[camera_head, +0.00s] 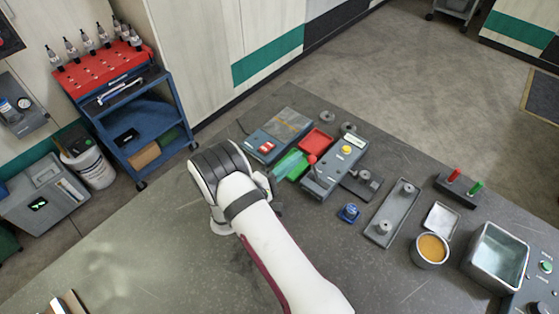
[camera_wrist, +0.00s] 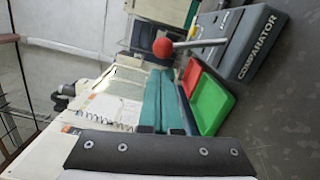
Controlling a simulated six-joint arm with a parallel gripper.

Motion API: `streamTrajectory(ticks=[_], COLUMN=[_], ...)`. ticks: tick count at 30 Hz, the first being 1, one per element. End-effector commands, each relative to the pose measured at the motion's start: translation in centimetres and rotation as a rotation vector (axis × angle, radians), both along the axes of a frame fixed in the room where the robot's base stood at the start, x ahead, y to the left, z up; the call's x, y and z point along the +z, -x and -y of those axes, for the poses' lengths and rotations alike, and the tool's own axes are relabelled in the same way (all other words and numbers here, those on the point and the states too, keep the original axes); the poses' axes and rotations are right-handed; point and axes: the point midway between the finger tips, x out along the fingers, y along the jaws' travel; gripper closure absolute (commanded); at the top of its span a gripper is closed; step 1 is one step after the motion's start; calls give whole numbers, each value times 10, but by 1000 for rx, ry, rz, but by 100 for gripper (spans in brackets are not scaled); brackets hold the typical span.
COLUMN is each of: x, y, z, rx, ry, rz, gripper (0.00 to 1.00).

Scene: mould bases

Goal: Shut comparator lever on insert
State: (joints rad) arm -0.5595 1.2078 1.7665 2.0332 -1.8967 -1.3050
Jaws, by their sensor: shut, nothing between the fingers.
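The comparator is a grey box (camera_head: 345,160) with a yellow button on top, right of my gripper in the head view. In the wrist view its labelled side (camera_wrist: 255,50) is at upper right. Its lever ends in a red ball (camera_head: 312,159); the red ball (camera_wrist: 163,46) stands out from the box on a metal rod in the wrist view. The lever looks raised. I cannot make out an insert at it. My gripper (camera_wrist: 160,152) shows as a dark bar with screws along the bottom of the wrist view. It is shut, empty and apart from the lever.
A red tray (camera_head: 318,139) and a green tray (camera_head: 291,164) lie between my gripper and the comparator. A grey device (camera_head: 277,135) stands behind. A blue-based part (camera_head: 349,213) and a long grey tray (camera_head: 384,228) are to the right. The near-left bench is mostly clear.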

Motion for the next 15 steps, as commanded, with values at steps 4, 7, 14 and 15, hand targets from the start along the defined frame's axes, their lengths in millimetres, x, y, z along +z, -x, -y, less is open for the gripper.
streamTrajectory(ticks=[4, 7, 14, 15], x=[1, 1, 1, 1], y=[4, 4, 4, 4], z=[5, 5, 5, 5], rx=[0, 0, 0, 0], ry=[0, -1, -3, -6], rz=[0, 1, 3, 5], gripper=[100, 100, 100, 100])
